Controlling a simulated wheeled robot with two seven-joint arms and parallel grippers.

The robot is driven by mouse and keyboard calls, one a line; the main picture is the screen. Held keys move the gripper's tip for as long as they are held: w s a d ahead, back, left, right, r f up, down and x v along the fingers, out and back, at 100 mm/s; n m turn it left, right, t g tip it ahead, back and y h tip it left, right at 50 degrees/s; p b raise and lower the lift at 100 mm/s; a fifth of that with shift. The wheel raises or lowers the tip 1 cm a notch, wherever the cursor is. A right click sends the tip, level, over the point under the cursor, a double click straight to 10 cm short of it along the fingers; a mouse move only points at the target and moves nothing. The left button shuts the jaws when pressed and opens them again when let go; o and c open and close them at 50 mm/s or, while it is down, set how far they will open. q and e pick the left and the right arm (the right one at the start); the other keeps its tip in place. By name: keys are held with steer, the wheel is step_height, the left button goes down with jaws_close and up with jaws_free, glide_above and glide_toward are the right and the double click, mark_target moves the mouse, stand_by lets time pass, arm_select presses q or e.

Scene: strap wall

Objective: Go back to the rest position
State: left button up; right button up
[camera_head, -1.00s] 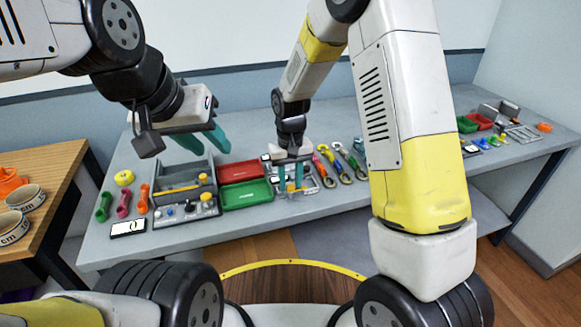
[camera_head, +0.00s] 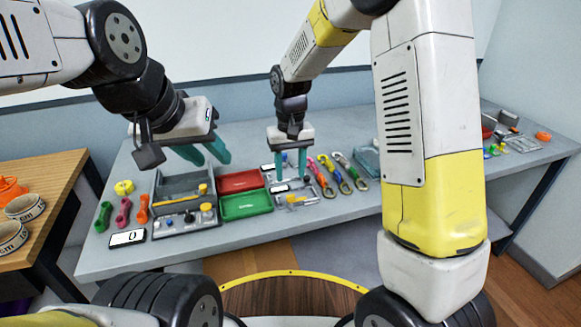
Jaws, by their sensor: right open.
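My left gripper (camera_head: 203,155) hangs at the upper left, above the back of the grey table (camera_head: 250,232). Its two teal fingers are spread apart with nothing between them. My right gripper (camera_head: 291,170) points down over the middle of the table, above a small clear and metal fixture (camera_head: 296,196). Its teal fingers are apart, and I see nothing held between them. My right arm crosses the view and hides part of the table to the right.
A grey tray station (camera_head: 184,222) with knobs, a red tray (camera_head: 240,181) and a green tray (camera_head: 246,205) stand left of the middle. Coloured straps with hooks (camera_head: 343,172) lie to the right. A wooden table (camera_head: 50,180) holding cups stands at the left.

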steer(key=shift+r, duration=0.2)
steer(key=s+d+r+m+t+y, duration=0.25)
steer(key=s+d+r, duration=0.6)
steer(key=r, duration=0.45)
steer(key=s+d+r+t, duration=0.3)
steer(key=s+d+r, duration=0.1)
steer(key=s, duration=0.7)
steer(key=shift+s+d+r+t, duration=0.15)
steer(key=shift+d+t, duration=0.2)
steer(key=shift+d, duration=0.5)
steer(key=shift+c, duration=0.5)
